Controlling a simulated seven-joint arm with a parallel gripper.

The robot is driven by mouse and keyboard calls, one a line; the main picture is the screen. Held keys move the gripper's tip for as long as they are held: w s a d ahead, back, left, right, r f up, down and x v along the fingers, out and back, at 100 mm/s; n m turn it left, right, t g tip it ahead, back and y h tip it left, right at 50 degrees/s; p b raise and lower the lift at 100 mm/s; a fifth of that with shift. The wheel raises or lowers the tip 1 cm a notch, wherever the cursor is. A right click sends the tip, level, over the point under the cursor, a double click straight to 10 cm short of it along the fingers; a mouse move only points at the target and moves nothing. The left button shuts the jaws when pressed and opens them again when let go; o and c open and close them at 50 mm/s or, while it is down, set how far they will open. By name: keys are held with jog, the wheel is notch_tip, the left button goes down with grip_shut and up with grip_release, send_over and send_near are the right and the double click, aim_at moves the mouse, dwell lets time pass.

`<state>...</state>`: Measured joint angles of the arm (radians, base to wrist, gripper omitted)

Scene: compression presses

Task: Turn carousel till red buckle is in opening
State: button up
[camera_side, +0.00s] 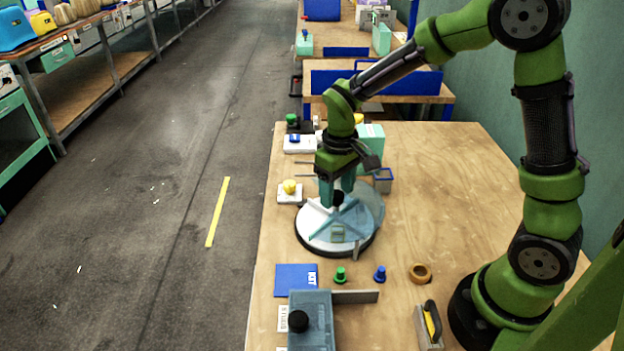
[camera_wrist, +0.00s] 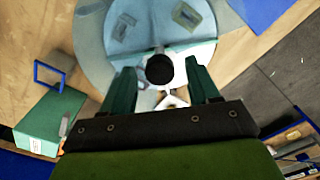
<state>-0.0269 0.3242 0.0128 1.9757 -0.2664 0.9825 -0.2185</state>
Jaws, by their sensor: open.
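The carousel (camera_side: 312,232) is a round white disc with teal dividers under a clear bluish cover, on a dark base. It also shows in the wrist view (camera_wrist: 90,45). A black knob (camera_wrist: 160,69) stands at its centre. My gripper (camera_side: 337,196) points down over the centre with its fingers apart. In the wrist view my gripper (camera_wrist: 160,82) has one finger on each side of the knob; contact cannot be told. Pale greyish pieces (camera_wrist: 124,26) (camera_wrist: 186,15) show in compartments under the cover. I see no red buckle; part of the disc is hidden by my gripper.
A blue KIT mat (camera_side: 296,279), a green peg (camera_side: 340,274), a blue peg (camera_side: 379,273) and an orange ring (camera_side: 420,272) lie in front. A yellow knob on a white block (camera_side: 289,194) stands left. The table's right side is clear.

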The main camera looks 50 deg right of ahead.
grip_shut()
dwell(0.3)
jog(key=shift+n, duration=0.4)
jog(key=shift+n, duration=1.8)
jog(key=shift+r+n, duration=0.1)
jog(key=shift+n, duration=6.8)
